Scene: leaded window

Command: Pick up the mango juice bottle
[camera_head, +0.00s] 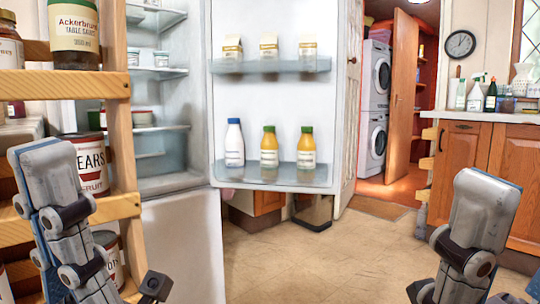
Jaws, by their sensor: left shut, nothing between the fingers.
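My left gripper (155,287) shows only in part at the bottom edge, left of centre, shut and empty, well below and apart from the bottles. A dark part at the end of my right arm (418,291) shows at the bottom right; its fingers cannot be made out.
A white bottle with a blue cap (234,143) stands left of the juice bottles. Several cartons (268,47) stand on the upper door shelf. A wooden rack (122,150) with jars and cans is close on the left. The tiled floor (320,262) ahead is clear.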

